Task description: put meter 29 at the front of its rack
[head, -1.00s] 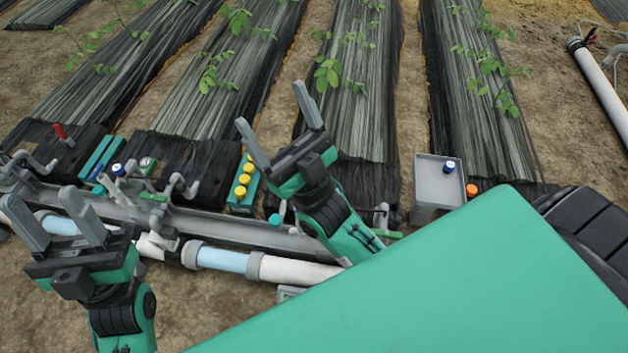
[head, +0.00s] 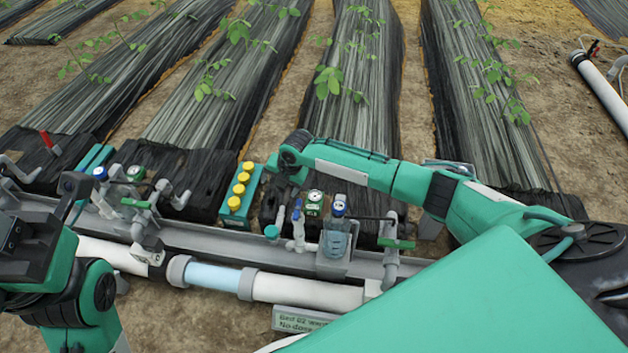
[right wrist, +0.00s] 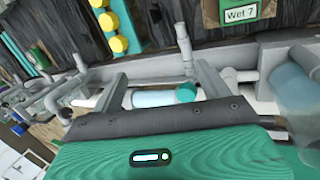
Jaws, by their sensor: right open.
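I cannot read a number 29 on anything, so I cannot tell which item is meter 29. A teal rack (head: 238,211) with several yellow-capped items stands behind the pipe rail; its yellow caps (right wrist: 113,22) show at the top of the right wrist view. Another teal rack (head: 92,160) is at the left, by a blue-capped item (head: 101,173). A second blue-capped item (head: 339,208) is right of centre. My right gripper (right wrist: 163,84) is open and empty above the pipework; my arm partly hides it in the head view. My left gripper (head: 72,192) is at the left edge, its fingers unclear.
A grey rail (head: 200,233) and a white pipe (head: 300,292) run across the front. A clear bowl (head: 336,243), green-handled valves (head: 396,243) and a round gauge (head: 314,197) stand up from it. A sign reads "Wet 7" (right wrist: 239,15). Planted black beds lie behind.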

